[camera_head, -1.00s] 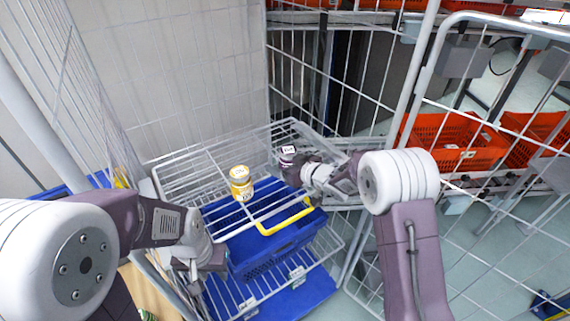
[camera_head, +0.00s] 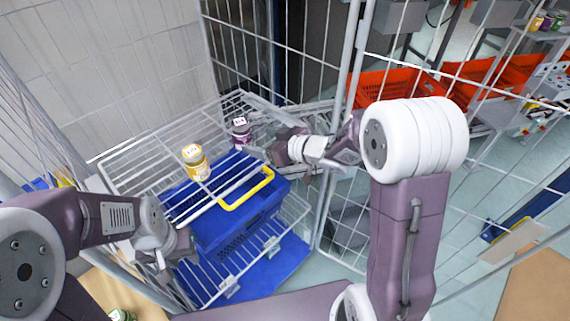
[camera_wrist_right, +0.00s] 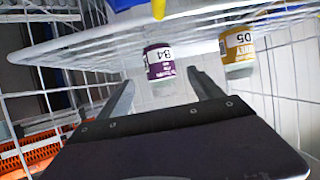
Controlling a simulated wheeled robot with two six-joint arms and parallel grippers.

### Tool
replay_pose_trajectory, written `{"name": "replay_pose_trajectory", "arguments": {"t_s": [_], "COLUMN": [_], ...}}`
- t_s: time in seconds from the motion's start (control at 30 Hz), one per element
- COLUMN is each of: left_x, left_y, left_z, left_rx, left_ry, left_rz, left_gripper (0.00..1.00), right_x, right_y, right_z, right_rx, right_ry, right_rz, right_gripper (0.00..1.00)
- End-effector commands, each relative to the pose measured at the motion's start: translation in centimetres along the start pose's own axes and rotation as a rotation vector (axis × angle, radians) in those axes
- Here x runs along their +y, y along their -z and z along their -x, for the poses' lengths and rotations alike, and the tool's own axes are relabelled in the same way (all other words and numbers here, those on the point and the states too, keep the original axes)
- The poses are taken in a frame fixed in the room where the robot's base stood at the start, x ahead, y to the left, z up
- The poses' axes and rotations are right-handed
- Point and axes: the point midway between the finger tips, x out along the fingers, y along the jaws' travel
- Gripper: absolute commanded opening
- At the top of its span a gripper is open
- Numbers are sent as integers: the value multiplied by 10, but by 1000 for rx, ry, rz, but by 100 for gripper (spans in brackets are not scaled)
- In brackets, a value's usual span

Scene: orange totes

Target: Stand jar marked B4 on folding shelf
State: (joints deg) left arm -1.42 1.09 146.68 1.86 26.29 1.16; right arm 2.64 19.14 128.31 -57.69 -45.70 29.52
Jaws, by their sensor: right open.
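The purple jar marked B4 (camera_head: 241,131) with a white lid stands upright on the white wire folding shelf (camera_head: 140,159), near its right side. The right wrist view shows the jar (camera_wrist_right: 160,62) upside down in the picture, just beyond the fingertips. My right gripper (camera_head: 272,152) is open and empty, to the right of the jar and apart from it in the head view. My left gripper (camera_head: 165,262) hangs low at the left of the cart; its fingers are not clear enough to judge.
A yellow jar (camera_head: 195,163), its label ending in 05 in the wrist view (camera_wrist_right: 238,50), stands left of B4 on the shelf. A blue basket (camera_head: 215,235) with a yellow handle sits below. Wire cage sides surround the shelf; orange totes (camera_head: 385,90) stand beyond.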

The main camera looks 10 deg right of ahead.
Motion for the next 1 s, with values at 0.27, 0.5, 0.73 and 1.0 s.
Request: {"name": "replay_pose_trajectory", "arguments": {"t_s": [0.27, 0.5, 0.73, 1.0], "left_x": [0, 0, 0, 0], "left_y": [0, 0, 0, 0], "left_z": [0, 0, 0, -4], "left_rx": [0, 0, 0, 0], "left_ry": [0, 0, 0, 0], "left_rz": [0, 0, 0, 0], "left_gripper": [36, 36, 36, 36], "right_x": [50, -22, -57, -56], "right_y": [-83, -199, -214, -218], "right_z": [56, 170, 193, 191], "right_rx": [-352, -910, -1027, -1025], "right_ry": [-367, -460, -414, -416], "right_rz": [-146, -496, -593, -591], "right_gripper": [75, 75, 75, 75]}}
